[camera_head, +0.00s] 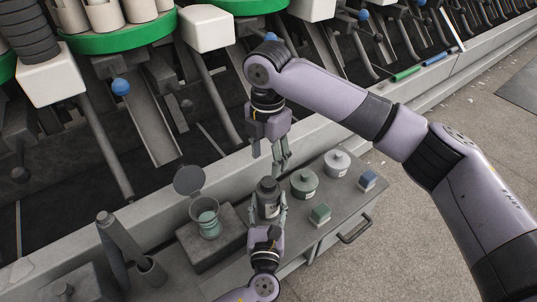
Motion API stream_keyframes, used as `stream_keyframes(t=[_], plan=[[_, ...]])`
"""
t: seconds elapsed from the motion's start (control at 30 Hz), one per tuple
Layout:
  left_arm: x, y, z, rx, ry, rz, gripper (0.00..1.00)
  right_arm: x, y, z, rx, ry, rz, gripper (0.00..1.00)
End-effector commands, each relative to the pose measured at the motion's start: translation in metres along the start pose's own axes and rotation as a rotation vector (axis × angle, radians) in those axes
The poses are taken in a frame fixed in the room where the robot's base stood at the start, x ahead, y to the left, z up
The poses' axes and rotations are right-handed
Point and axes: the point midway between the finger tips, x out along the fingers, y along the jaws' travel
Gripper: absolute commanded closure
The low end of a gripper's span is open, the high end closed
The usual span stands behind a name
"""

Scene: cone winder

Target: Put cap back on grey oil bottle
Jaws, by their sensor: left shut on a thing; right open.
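The grey oil bottle (268,194) stands upright on the grey cabinet top, with a dark narrower top. I cannot tell whether that dark top is the cap or the bare neck. My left gripper (268,205) is shut on the bottle's body from the near side, one finger on each side. My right gripper (281,164) is open, fingers pointing down, just behind and right of the bottle's top. No cap shows clearly between its fingers.
A green-lined cup (207,218) with a raised round lid (188,180) stands left on a dark block. Winder machinery lies behind.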

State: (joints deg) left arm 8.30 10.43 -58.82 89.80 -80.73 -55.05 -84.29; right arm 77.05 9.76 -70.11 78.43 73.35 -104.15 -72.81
Motion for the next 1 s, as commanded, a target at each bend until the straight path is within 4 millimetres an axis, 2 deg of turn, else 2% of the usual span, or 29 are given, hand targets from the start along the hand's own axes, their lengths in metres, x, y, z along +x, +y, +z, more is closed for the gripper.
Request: stream_keyframes(t=[0.1, 0.23, 0.67, 0.77, 1.0], plan=[[0.000, 0.000, -0.001, 0.000, 0.001, 0.000, 1.00, -0.001, -0.001, 0.001, -0.119, 0.000, 0.000, 0.50], [0.000, 0.000, -0.001, 0.000, 0.001, 0.000, 1.00, -0.001, -0.001, 0.001, -0.187, 0.001, -0.001, 0.50], [0.000, 0.000, -0.001, 0.000, 0.001, 0.000, 1.00, 0.002, -0.001, 0.001, -0.199, 0.002, -0.003, 0.50], [0.000, 0.000, -0.001, 0.000, 0.001, 0.000, 1.00, 0.011, -0.002, 0.001, -0.198, 0.002, -0.005, 0.50], [0.000, 0.000, 0.000, 0.000, 0.001, 0.000, 1.00, 0.048, -0.002, 0.001, -0.198, 0.003, -0.005, 0.50]])
